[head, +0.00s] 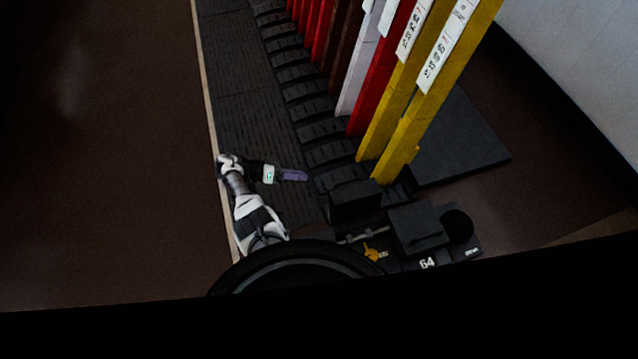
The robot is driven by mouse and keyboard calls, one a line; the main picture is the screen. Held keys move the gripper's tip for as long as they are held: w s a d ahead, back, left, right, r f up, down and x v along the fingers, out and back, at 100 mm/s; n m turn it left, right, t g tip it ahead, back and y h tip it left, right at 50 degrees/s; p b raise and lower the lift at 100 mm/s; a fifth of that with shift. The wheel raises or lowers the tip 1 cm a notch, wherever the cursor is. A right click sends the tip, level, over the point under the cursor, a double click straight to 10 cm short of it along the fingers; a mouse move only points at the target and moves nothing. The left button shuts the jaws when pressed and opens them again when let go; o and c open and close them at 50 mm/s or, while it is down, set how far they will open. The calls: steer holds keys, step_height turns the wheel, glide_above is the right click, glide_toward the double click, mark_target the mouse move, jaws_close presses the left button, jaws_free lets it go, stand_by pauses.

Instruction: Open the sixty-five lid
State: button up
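A black box-like unit (415,230) stands at the lower right, beside a white label reading 64 (427,263). Another black block (355,204) stands to its left. No label reading 65 shows, so I cannot tell which part is the sixty-five lid; a black area hides the bottom of the view. My gripper (294,175) has purple-grey fingers and points right over the dark ribbed walkway. It is to the left of the black block and apart from it. I see nothing held, and the gap between the fingers is too small to make out.
Tall yellow levers (412,112), a red lever (381,70) and a white lever (359,78) rise behind the blocks, with more beyond. A yellow key-like piece (372,253) lies near the label. The ribbed walkway (245,110) and brown floor (100,160) are clear.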

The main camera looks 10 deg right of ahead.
steer(key=x, duration=0.4)
steer(key=p+x, duration=0.1)
steer(key=x, duration=0.9)
steer(key=shift+s+r, duration=0.15)
steer(key=shift+s, duration=0.25)
jaws_close()
